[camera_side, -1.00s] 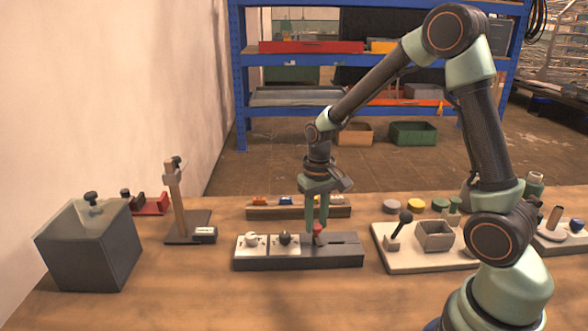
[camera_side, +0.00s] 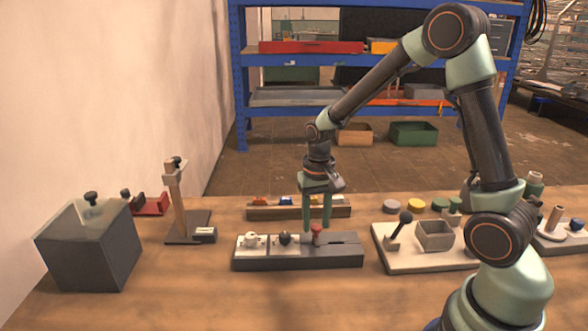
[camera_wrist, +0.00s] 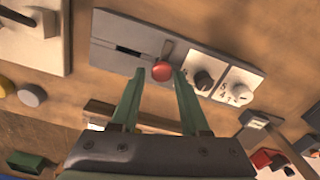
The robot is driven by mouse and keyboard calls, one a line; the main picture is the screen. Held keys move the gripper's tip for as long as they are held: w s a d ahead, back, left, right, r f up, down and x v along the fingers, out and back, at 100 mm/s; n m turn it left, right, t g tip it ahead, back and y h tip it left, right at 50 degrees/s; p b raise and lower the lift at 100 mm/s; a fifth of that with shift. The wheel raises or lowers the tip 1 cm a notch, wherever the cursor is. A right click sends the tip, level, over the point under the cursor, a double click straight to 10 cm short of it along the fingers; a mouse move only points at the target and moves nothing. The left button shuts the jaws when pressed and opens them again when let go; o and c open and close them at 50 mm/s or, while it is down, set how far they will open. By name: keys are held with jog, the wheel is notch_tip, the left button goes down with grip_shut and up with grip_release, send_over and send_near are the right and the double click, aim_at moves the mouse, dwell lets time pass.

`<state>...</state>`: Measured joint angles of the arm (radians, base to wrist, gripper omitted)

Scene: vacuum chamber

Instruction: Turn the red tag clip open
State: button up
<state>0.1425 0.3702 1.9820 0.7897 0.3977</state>
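The red tag clip (camera_side: 316,229) stands on the right part of a dark panel block (camera_side: 290,265) with white plates. In the wrist view its round red head (camera_wrist: 162,71) sits beside a slot, with a grey-brown lever-like piece running up from it. My gripper (camera_side: 316,226) is over the block, pointing down. In the wrist view my gripper (camera_wrist: 158,74) is open, with one green finger on each side of the red head. A gap shows on the left; whether the right finger touches it I cannot tell.
A white knob (camera_side: 251,239) and a black knob (camera_side: 285,239) stand on the block left of the clip. A rack (camera_side: 335,211) with small coloured pieces is behind. A pale board (camera_side: 385,258) with a lever and open box is to the right.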

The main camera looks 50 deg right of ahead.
aim_at(317, 226)
jog(key=shift+o, duration=0.3)
notch_tip(317, 226, up, 12)
dwell(0.6)
jog(key=shift+r, duration=0.1)
jog(key=s+a+r+n+t, duration=0.4)
jog(key=s+a+n+t, duration=0.1)
jog(key=s, duration=0.4)
jog(key=shift+s+a+n+t, duration=0.3)
jog(key=shift+s+n, duration=0.1)
jog(key=shift+n, duration=0.2)
